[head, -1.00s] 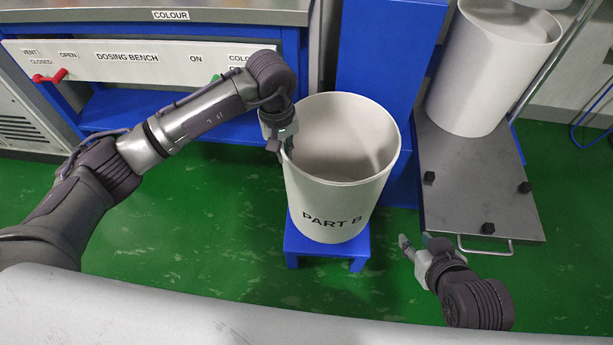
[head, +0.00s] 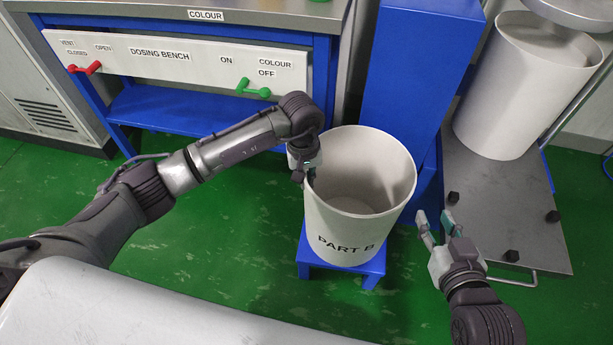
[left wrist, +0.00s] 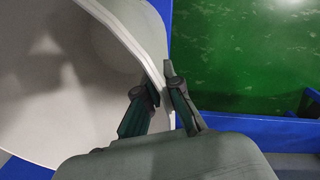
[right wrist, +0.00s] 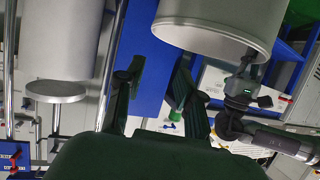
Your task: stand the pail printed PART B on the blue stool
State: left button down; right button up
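The white pail printed PART B (head: 340,225) stands upright over the small blue stool (head: 372,267), which shows below and beside its base. It looks seated on the stool top, though the contact under it is hidden. My left gripper (head: 311,176) is at the pail's left rim. In the left wrist view its fingers (left wrist: 160,88) straddle the pail wall (left wrist: 110,45), one inside and one outside, closed on it. My right gripper (head: 434,226) is open and empty, right of the pail. The right wrist view shows its fingers (right wrist: 158,80) spread, with the pail (right wrist: 215,25) beyond.
A blue column (head: 415,80) stands right behind the pail. A second white pail (head: 525,90) stands on a grey platform (head: 500,205) at the right. The dosing bench (head: 150,55) with red and green handles is behind my left arm. Green floor in front is clear.

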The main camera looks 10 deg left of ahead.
pick_arm(q)
jog(key=shift+w+d+r, duration=0.1)
jog(key=shift+w+r, duration=0.05)
jog(key=c, duration=1.7)
grip_release()
jog(key=o, duration=0.4)
